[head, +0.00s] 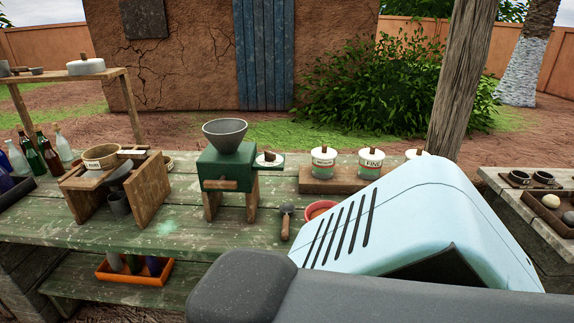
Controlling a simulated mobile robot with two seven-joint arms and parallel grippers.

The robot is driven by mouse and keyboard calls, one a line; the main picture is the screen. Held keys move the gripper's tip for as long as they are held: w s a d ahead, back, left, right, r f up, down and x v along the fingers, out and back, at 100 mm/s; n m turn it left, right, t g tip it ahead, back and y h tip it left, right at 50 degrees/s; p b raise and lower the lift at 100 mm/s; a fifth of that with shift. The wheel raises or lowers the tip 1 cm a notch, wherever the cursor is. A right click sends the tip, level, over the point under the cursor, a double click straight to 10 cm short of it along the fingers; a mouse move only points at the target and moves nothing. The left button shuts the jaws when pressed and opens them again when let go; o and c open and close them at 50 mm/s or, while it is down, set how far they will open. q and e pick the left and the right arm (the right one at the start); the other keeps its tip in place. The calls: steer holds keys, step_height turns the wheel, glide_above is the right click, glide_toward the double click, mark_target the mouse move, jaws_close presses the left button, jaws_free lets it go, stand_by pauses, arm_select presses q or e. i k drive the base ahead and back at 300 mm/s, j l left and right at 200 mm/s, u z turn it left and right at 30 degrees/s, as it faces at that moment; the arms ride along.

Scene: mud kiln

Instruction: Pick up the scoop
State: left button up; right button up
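A small scoop (286,221) with a dark head and a brown wooden handle lies on the green plank table (180,222). It is right of the green grinder, and its handle points toward the table's front edge. Neither of my grippers shows in the head view. A large pale blue and dark grey part, which looks like my own arm, fills the lower right and hides part of the table.
Close right of the scoop is a red bowl (320,209), partly hidden. The green grinder (226,166) with a grey funnel stands left of it. Lidded jars (323,162) stand behind on a wooden block. A sieve stand (117,184) and bottles (50,157) are farther left.

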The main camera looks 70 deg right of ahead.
mark_target(287, 209)
steer(key=k+l+u, duration=0.25)
steer(key=k+l, duration=0.35)
steer(key=k+l+u, duration=0.1)
steer(key=k+l, duration=1.15)
steer(key=k, duration=0.1)
